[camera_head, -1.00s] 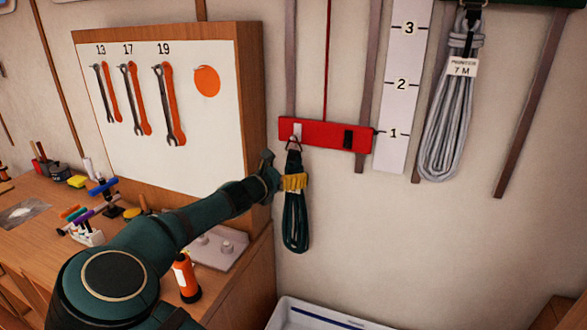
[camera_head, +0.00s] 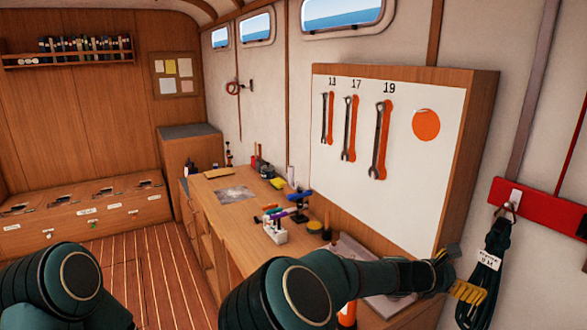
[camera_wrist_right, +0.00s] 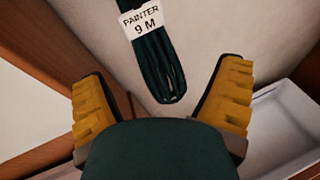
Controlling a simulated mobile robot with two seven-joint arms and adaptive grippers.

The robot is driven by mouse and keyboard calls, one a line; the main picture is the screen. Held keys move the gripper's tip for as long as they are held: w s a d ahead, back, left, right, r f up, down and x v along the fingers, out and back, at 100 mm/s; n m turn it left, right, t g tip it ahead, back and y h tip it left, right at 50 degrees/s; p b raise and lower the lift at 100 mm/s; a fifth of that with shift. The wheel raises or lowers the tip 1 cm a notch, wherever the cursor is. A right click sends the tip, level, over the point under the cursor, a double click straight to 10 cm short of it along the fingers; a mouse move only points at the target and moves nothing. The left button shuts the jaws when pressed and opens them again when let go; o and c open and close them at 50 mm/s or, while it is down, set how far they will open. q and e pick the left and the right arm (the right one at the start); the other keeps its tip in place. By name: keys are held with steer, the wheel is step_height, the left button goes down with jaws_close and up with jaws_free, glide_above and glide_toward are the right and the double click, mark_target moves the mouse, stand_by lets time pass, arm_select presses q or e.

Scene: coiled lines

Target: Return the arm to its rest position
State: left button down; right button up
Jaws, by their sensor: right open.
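My right arm reaches across the bench in the head view. Its gripper (camera_head: 455,278) has yellow finger pads and is at the right, beside a dark green coiled line (camera_head: 486,262). In the right wrist view the two yellow fingers (camera_wrist_right: 163,105) stand wide apart with nothing between them. The coil (camera_wrist_right: 160,62) hangs beyond the fingertips, with a white tag (camera_wrist_right: 145,20) reading "PAINTER 9 M". The coil hangs from a hook on a red rail (camera_head: 540,205). A part of my left arm shows at the lower left; its gripper is out of view.
A wooden tool board (camera_head: 400,150) with several wrenches stands close behind my right forearm. The bench (camera_head: 225,215) holds a small tool rack (camera_head: 274,229) and loose items. A white tray (camera_wrist_right: 285,120) lies below right in the wrist view. The plank floor (camera_head: 165,270) is clear.

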steer(key=s+a+f+m+g+y, duration=0.1)
steer(key=s+a+f+m+y, duration=0.2)
steer(key=f, duration=0.6)
steer(key=s+f+m+g+y, duration=0.1)
steer(key=s+f+y, duration=0.25)
steer(key=f, duration=0.55)
steer(key=s+a+f+m+g+y, duration=0.1)
steer(key=s+a+f+m+y, duration=0.1)
steer(key=s+f, duration=0.5)
steer(key=s+a+f+m+y, duration=0.3)
steer(key=a+f+m, duration=0.15)
steer(key=a, duration=0.35)
steer(key=s+a+f+m+y, duration=0.3)
steer(key=a+f+m+y, duration=0.15)
steer(key=a, duration=0.35)
steer(key=a+r+m+t+y, duration=0.1)
steer(key=a+r+m+y, duration=0.1)
steer(key=a+m, duration=0.3)
steer(key=a+r, duration=0.1)
steer(key=a, duration=0.3)
steer(key=shift+s+a+m+t+y, duration=0.15)
steer(key=shift+a+m+t+y, duration=0.15)
steer(key=shift+m+y, duration=0.1)
steer(key=shift+r, duration=0.1)
